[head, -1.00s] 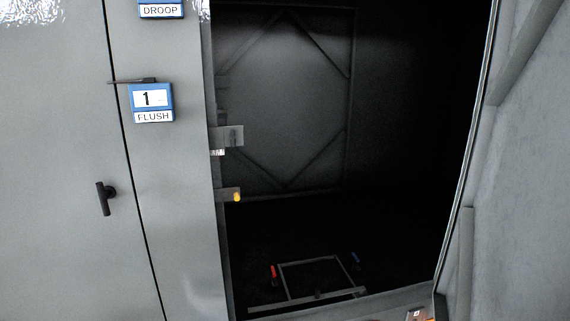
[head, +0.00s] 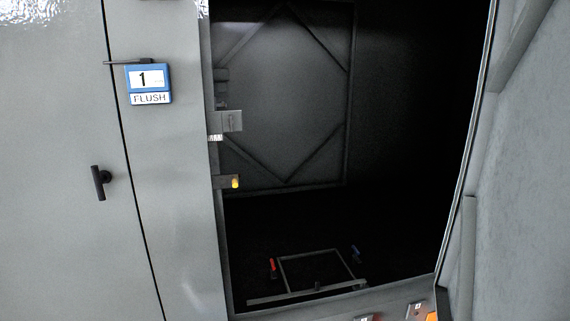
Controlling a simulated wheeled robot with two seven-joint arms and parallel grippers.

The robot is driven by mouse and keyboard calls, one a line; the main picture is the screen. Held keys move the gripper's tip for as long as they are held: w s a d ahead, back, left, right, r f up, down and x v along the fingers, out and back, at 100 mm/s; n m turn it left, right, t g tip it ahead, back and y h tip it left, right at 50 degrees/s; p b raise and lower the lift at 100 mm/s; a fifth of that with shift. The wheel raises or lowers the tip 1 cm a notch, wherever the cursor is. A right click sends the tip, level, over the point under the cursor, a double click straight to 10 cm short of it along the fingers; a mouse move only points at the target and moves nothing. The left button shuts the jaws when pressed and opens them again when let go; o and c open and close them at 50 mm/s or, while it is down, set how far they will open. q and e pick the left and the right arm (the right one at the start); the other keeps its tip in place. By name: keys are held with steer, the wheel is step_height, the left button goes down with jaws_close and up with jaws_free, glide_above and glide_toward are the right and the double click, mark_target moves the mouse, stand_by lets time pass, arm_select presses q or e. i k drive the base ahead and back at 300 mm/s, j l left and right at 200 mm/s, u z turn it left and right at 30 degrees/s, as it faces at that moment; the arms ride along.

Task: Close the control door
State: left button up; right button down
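A grey door (head: 525,170) stands open at the right of the head view, its ribbed inner face showing beside a dark cabinet opening (head: 410,130). No label naming it as the control door is visible. A second grey door (head: 55,230) at the left looks shut and has a black handle (head: 101,183). Neither of my grippers shows in the head view.
A blue-and-white display marked FLUSH (head: 149,84) is on the post (head: 165,200) left of the opening. A bracket with a yellow tip (head: 235,183) juts into the opening. A metal frame (head: 310,291) lies low inside, and small labelled orange parts (head: 432,316) show at the bottom edge.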

mark_target(506, 254)
steer(key=u, duration=1.25)
steer(key=k+l+z, duration=0.1)
steer(key=z, duration=0.35)
steer(key=k+l+z, duration=0.1)
steer(key=z, duration=0.4)
steer(key=l+z, duration=0.2)
steer(key=k+l+z, duration=0.2)
steer(key=l, duration=0.25)
steer(key=i+l+u, duration=0.1)
steer(key=l+u, duration=0.25)
steer(key=l, duration=0.5)
steer(key=l+u, duration=0.4)
steer(key=l, duration=0.45)
steer(key=i+l+z, duration=0.2)
steer(key=l, duration=0.35)
steer(key=k, duration=0.1)
